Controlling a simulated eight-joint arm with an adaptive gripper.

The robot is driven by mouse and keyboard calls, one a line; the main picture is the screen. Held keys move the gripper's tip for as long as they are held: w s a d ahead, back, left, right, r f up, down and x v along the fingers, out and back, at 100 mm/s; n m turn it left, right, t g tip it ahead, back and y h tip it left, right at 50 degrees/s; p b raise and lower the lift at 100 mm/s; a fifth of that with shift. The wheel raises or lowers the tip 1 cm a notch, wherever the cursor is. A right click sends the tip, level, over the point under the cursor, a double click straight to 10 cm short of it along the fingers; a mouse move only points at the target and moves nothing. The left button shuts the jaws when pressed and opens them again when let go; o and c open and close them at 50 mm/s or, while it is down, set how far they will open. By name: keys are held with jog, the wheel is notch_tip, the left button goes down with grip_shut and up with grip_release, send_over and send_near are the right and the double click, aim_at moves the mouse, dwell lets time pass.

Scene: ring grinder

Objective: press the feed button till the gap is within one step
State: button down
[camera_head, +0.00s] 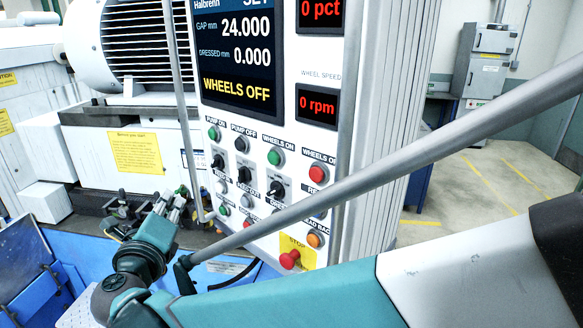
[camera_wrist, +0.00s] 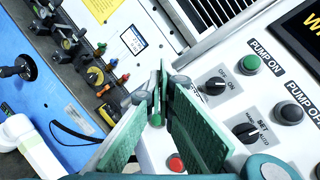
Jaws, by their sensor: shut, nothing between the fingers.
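The control panel (camera_head: 284,135) fills the middle of the head view. Its screen (camera_head: 237,50) reads GAP mm 24.000, DRESSED mm 0.000 and WHEELS OFF, with SET at the top. My gripper (camera_head: 180,194) is left of the panel's lower part. In the wrist view my gripper (camera_wrist: 158,92) is shut and empty, its green fingers meeting in front of the panel edge.
A red stop button (camera_head: 289,259) on yellow and an orange button (camera_head: 314,240) are lower right. A grey rail (camera_head: 175,70) stands at the panel's left edge. Hoses and fittings (camera_wrist: 75,45) lie left.

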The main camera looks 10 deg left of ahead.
aim_at(220, 187)
jog(key=shift+s+f, duration=0.15)
jog(key=shift+f, duration=0.25)
jog(key=w+d, duration=0.4)
jog(key=w, duration=0.3)
jog(key=shift+w+d, duration=0.2)
jog(key=shift+d, duration=0.15)
dwell(0.5)
jog(key=shift+w+d, duration=0.1)
jog(key=shift+w, duration=0.05)
dwell(1.3)
jog(key=shift+w+d, duration=0.15)
jog(key=shift+w, duration=0.1)
jog(key=shift+w+d, duration=0.3)
jog(key=shift+w, duration=0.15)
dwell(1.3)
jog(key=shift+s+a, duration=0.15)
jog(key=shift+s, duration=0.05)
dwell(0.3)
jog(key=shift+s+a, duration=0.4)
jog(key=shift+s, duration=0.2)
